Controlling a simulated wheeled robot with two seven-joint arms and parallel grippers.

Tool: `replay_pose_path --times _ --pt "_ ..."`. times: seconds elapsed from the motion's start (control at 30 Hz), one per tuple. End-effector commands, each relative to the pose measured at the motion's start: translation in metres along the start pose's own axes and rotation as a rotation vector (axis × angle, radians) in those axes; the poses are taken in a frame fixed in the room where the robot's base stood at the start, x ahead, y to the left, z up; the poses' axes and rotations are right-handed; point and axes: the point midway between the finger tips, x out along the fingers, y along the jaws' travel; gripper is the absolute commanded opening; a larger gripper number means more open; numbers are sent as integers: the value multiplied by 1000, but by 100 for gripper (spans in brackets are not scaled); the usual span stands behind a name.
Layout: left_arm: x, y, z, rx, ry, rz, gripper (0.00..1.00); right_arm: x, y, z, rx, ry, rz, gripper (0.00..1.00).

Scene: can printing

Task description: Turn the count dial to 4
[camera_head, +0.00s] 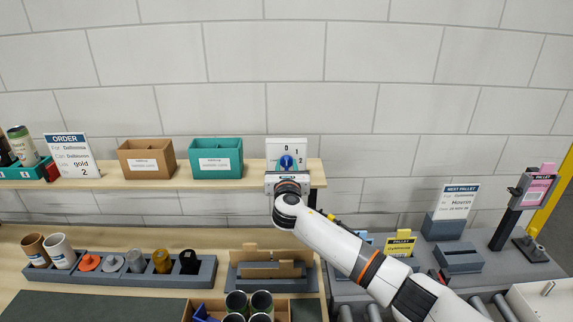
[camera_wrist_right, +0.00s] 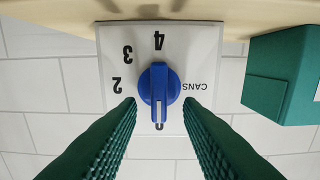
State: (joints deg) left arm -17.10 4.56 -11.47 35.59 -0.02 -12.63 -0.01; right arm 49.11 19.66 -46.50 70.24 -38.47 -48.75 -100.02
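The blue count dial (camera_head: 287,162) sits on a white panel (camera_head: 276,146) on the wall shelf. In the right wrist view, upside down, the blue dial (camera_wrist_right: 159,88) has a white pointer line toward the 0. The panel (camera_wrist_right: 205,45) reads CANS, with 2, 3 and 4 around the dial. My right gripper (camera_wrist_right: 160,104) is open, its green ridged fingers on either side of the dial's pointer end, with gaps visible. In the head view, my right gripper (camera_head: 287,178) is just in front of the panel, largely hidden by its wrist. My left gripper is not in view.
A teal box (camera_head: 216,157) stands left of the panel on the shelf (camera_head: 110,182), with a brown box (camera_head: 147,158) beyond it. The order card (camera_head: 72,155) reads gold, 2. Below are a grey cup rack (camera_head: 130,277) and dark cans (camera_head: 262,302).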

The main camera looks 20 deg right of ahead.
Motion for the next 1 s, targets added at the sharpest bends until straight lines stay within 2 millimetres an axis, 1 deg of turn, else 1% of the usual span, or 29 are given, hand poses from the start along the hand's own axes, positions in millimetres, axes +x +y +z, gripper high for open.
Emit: replay_pose_path --times 0.13,0.37,0.5,0.57,0.83,1.0 --pt "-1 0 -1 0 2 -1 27 4 0 0 -1 -1 -1 33" --pt "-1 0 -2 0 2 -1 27 4 0 1 0 -1 -1 33" --pt "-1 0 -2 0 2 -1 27 4 0 1 0 -1 -1 10" --pt "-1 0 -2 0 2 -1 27 4 0 1 0 -1 -1 0" --pt "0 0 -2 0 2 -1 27 4 0 1 10 0 -2 0" --pt "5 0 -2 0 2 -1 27 4 0 1 60 0 -2 0"
